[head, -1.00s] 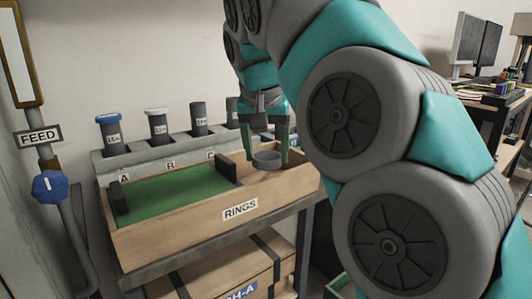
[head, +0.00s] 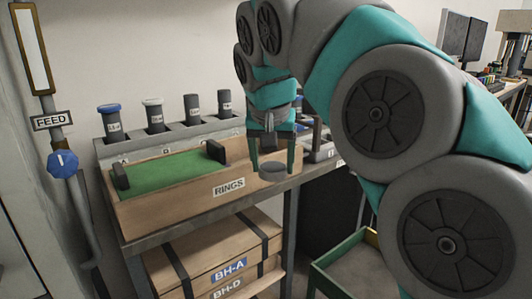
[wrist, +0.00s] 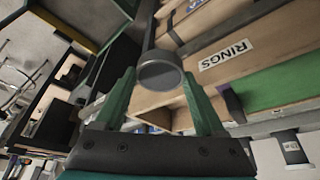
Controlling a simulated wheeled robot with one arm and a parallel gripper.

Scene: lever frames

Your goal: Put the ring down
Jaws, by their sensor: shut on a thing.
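My gripper (head: 273,166) is shut on a grey ring (head: 272,173), a short round piece held between its two green fingertips. The ring hangs at the front right corner of the wooden RINGS box (head: 175,207), overlapping that corner in the head view. In the wrist view the ring (wrist: 160,76) sits between the fingertips, with the RINGS box (wrist: 262,62) to its right. I see no support touching the ring's underside. A green pad (head: 165,172) lies in the left part of the box.
Behind the box is a grey rack (head: 175,140) with several capped dark tubes. Wooden cases (head: 215,258) lie on the lower shelf. A green-rimmed crate (head: 335,283) stands on the floor at right. A FEED post with a blue knob (head: 62,164) is at left.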

